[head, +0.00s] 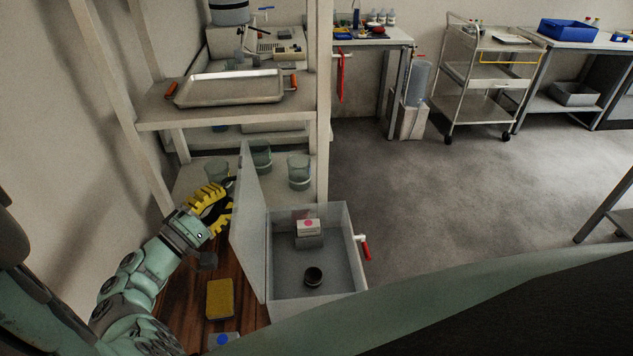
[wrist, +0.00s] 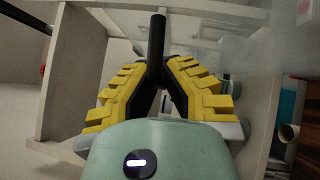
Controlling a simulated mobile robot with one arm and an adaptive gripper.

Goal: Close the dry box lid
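The dry box (head: 318,285) is a translucent box with its top uncovered. Its lid (head: 250,225) stands nearly upright along the box's left side. A red-handled latch (head: 364,247) is on the right wall. My gripper (head: 231,196), with yellow ribbed fingers, is just left of the lid, on its outer side near the upper part. Whether it touches the lid cannot be told.
Inside the box are a small white box (head: 308,227) and a dark round container (head: 313,276). A yellow sponge (head: 220,299) lies on the wooden surface to the left. Glass beakers (head: 299,172) stand on the shelf behind, below a metal tray (head: 230,88). Open floor lies right.

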